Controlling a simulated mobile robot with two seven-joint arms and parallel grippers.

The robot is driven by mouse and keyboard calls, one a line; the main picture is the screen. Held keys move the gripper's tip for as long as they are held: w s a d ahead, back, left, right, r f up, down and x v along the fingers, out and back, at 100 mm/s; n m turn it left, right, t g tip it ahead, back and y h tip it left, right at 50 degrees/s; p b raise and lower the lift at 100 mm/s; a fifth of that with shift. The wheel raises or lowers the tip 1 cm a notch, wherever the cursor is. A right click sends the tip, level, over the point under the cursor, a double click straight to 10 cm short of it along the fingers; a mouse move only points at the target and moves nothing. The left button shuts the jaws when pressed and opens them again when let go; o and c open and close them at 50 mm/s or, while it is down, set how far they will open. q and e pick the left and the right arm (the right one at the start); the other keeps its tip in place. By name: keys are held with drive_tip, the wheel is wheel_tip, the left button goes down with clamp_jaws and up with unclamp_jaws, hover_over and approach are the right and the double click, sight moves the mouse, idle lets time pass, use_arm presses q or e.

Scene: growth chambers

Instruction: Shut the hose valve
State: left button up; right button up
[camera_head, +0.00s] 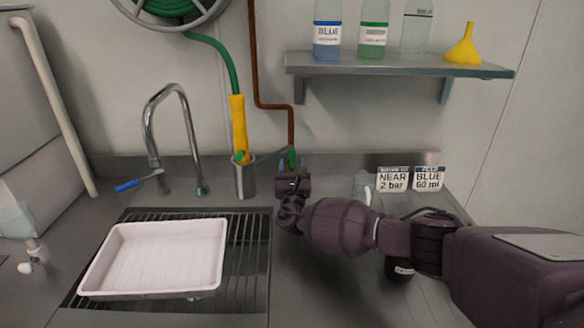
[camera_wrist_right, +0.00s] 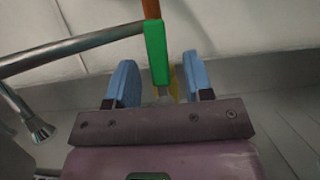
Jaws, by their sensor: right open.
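A green valve handle (camera_head: 292,157) hangs at the lower end of the copper-brown pipe (camera_head: 291,125) on the back wall. My right gripper (camera_head: 292,165) is open just in front of it, with its blue fingertips on either side. In the right wrist view the green handle (camera_wrist_right: 157,52) points down between the two open fingers (camera_wrist_right: 162,85), with visible gaps on both sides. Whether its lower end touches anything is unclear. The green hose (camera_head: 228,62) runs from a wall reel to a yellow wand (camera_head: 239,125). My left gripper is out of view.
The wand stands in a metal cup (camera_head: 245,180) left of the gripper. A faucet (camera_head: 170,95) and a white tray (camera_head: 160,258) on a slatted rack lie further left. A shelf (camera_head: 400,68) with bottles and a funnel (camera_head: 464,46) is above. Two cards (camera_head: 411,179) stand right.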

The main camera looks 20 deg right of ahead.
drive_tip(key=shift+c, duration=0.4)
drive_tip(key=c, duration=0.7)
clamp_jaws()
